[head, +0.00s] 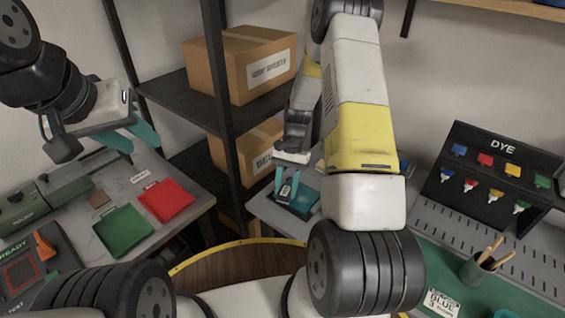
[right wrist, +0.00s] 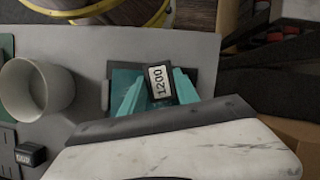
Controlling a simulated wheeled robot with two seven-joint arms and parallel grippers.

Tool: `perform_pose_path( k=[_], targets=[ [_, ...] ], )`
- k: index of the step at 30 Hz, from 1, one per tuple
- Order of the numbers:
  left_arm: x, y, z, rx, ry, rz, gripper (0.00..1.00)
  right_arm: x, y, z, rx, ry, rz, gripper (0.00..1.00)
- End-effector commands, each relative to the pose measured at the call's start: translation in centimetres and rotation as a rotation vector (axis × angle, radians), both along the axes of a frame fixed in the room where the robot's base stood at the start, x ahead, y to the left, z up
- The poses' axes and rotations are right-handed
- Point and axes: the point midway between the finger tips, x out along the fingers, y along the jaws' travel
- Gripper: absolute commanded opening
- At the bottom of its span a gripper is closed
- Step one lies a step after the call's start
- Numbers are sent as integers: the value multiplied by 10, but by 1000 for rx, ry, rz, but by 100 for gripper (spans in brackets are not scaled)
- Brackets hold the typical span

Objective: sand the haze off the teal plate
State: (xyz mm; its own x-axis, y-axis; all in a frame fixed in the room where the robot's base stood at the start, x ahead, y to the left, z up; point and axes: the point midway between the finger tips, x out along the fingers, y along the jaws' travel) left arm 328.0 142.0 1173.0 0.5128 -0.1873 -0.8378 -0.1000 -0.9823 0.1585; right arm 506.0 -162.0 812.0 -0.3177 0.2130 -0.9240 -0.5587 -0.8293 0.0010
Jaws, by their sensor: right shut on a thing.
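My right gripper (head: 289,189) is shut on a small black sanding block (right wrist: 158,80) with a white label reading 1200. The block sits between its two teal fingertips, which also show in the right wrist view (right wrist: 158,88). The teal plate (head: 307,200) lies on the grey bench under the block; its far part (right wrist: 121,76) shows beside the fingers in the right wrist view. The fingers and block cover part of the plate, and I cannot tell whether the block touches it. Any haze is too small to make out. My left gripper (head: 133,138) is open and empty above the left bench.
In the right wrist view, a pale cup (right wrist: 38,88) and another small black labelled block (right wrist: 30,154) stand left of the plate. A red tray (head: 166,200) and a green tray (head: 123,231) lie on the left bench. A DYE rack (head: 492,175) stands at right.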

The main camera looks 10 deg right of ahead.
Motion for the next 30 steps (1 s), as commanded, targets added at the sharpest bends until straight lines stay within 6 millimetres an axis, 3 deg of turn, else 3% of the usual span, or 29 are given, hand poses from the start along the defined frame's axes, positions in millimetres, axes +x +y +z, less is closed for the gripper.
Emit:
perform_pose_path(
  k=[21,30],
  targets=[
    [0,0,0,0,0,0,36,-1,-4,68,0,-2,2,0],
    [0,0,0,0,0,0,36,-3,-5,81,0,0,2,0]
  ],
)
